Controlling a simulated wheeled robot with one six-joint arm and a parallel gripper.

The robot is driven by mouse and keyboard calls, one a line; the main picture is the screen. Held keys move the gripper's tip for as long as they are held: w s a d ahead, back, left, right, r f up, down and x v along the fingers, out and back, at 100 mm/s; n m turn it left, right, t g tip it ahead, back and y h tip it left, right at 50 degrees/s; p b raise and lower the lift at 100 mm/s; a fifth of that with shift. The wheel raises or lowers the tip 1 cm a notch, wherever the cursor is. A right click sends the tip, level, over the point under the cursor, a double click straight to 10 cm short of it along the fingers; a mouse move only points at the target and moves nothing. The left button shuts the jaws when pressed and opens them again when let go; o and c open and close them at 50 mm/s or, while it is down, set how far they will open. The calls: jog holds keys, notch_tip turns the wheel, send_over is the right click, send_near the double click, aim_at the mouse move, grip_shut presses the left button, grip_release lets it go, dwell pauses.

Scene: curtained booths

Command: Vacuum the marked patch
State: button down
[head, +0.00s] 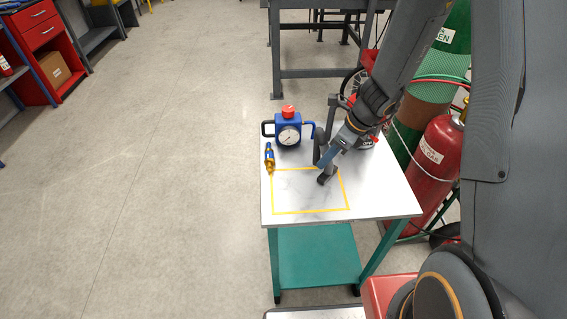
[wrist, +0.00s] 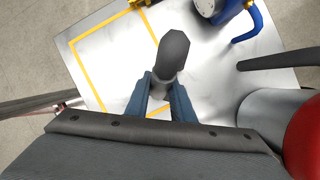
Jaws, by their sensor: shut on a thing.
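The marked patch (head: 300,192) is a yellow outline on the white table top, with faint grey smudges inside it. It also shows in the wrist view (wrist: 118,62). My gripper (head: 331,157) is shut on a dark grey hand vacuum (head: 325,178), whose lower end is at the patch's upper right corner in the head view. In the wrist view my gripper's blue fingers (wrist: 161,82) sit on both sides of the vacuum (wrist: 173,50). Its rounded dark part hides some of the patch's outline. I cannot tell whether the vacuum touches the table.
A blue gauge (head: 288,132) with a red cap stands behind the patch. A brass and blue fitting (head: 270,158) lies at its upper left corner. A red gas cylinder (head: 434,157) stands right of the table (head: 385,196). The floor to the left is clear.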

jog(key=shift+d, duration=0.8)
jog(key=shift+d+r+p, duration=0.25)
jog(key=shift+p, duration=0.2)
notch_tip(320, 180, up, 2)
jog(key=shift+r+p, duration=0.2)
jog(key=shift+p, duration=0.6)
notch_tip(320, 180, up, 5)
jog(key=p, duration=0.5)
jog(key=shift+a+r, duration=0.1)
